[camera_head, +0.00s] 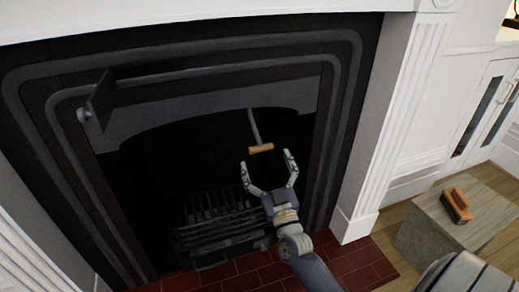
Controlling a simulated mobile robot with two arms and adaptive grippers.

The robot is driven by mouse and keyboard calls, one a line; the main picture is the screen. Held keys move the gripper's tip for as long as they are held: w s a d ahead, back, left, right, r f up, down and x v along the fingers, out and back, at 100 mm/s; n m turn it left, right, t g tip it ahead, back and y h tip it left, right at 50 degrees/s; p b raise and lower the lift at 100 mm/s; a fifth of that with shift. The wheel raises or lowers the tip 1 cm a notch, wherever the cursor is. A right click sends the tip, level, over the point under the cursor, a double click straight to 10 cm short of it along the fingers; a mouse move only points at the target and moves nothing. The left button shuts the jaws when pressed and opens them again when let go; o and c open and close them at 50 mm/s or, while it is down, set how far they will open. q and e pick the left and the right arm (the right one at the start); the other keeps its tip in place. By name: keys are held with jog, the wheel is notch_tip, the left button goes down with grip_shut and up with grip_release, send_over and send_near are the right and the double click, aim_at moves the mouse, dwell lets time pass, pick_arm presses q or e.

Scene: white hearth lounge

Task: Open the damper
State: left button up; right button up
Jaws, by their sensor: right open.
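The damper handle (261,149) is a short yellow-tan bar at the lower end of a thin grey rod (254,126) that hangs in the dark firebox opening. My right gripper (268,170) is open and empty, just below the handle in the picture, its two fingers pointing up toward it. I see a gap between the fingers and the handle in the picture; the depth between them is hard to judge. The damper plate itself is not visible. My left gripper is not in view.
A black iron surround (220,48) frames the opening, with a dark plate and round knob (84,115) at upper left. A grate (215,222) stands inside, above a red brick hearth (356,265).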

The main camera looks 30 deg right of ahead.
aim_at(259, 142)
jog(key=b+x, duration=0.1)
jog(key=x, duration=0.5)
jog(key=shift+w, duration=0.1)
jog(key=shift+c, duration=0.2)
jog(key=c, duration=1.4)
